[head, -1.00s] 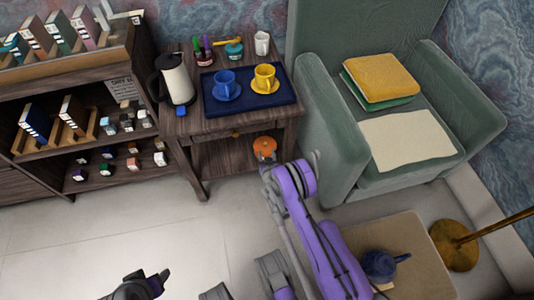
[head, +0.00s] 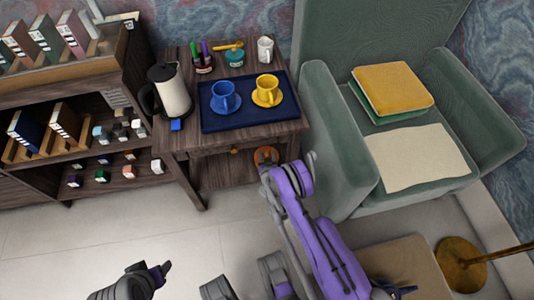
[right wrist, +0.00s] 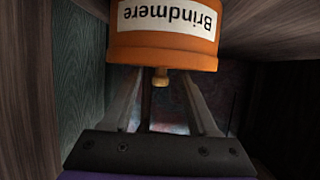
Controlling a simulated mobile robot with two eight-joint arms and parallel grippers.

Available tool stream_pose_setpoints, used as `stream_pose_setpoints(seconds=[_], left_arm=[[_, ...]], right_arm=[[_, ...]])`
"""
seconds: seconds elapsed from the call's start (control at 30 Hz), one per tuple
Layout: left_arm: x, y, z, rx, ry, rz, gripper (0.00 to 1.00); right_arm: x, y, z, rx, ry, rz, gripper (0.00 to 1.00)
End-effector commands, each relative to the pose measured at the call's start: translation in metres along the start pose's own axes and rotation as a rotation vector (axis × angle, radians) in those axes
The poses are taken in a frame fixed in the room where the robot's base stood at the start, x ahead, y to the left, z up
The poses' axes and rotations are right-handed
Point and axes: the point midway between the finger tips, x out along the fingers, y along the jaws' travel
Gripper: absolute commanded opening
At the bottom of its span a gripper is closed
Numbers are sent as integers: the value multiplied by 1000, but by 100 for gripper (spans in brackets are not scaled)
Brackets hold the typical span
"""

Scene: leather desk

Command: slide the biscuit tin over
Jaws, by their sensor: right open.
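The orange biscuit tin (head: 266,155) is low under the front of the side table, partly covered by my right gripper (head: 264,170) and arm. In the right wrist view the tin (right wrist: 160,51) shows close up, with a white "Brindmere" label that reads upside down and a small light-brown knob (right wrist: 160,78). My right gripper (right wrist: 162,95) is open, its fingers on either side of the knob; I cannot tell whether they touch the tin. My left gripper (head: 158,274) is low in the head view, away from the tin; its jaw opening is unclear.
A bookshelf (head: 130,70) stands left, a green armchair (head: 345,150) right. Wood closes in around the right gripper.

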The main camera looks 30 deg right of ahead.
Motion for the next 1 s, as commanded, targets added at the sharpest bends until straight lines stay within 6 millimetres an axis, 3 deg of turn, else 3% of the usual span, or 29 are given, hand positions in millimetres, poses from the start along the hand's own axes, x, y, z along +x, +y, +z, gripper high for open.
stream_pose_setpoints(seconds=[0.33, 0.67, 1.0], left_arm=[[0, 0, 0, 0, 0, 0, 58], [0, 0, 0, 0, 0, 0, 58], [1, 0, 0, 0, 0, 0, 58]], right_arm=[[0, 0, 2, 1, -1, 1, 58], [0, 0, 2, 2, -2, 2, 0], [1, 0, 2, 2, -2, 2, 0]])
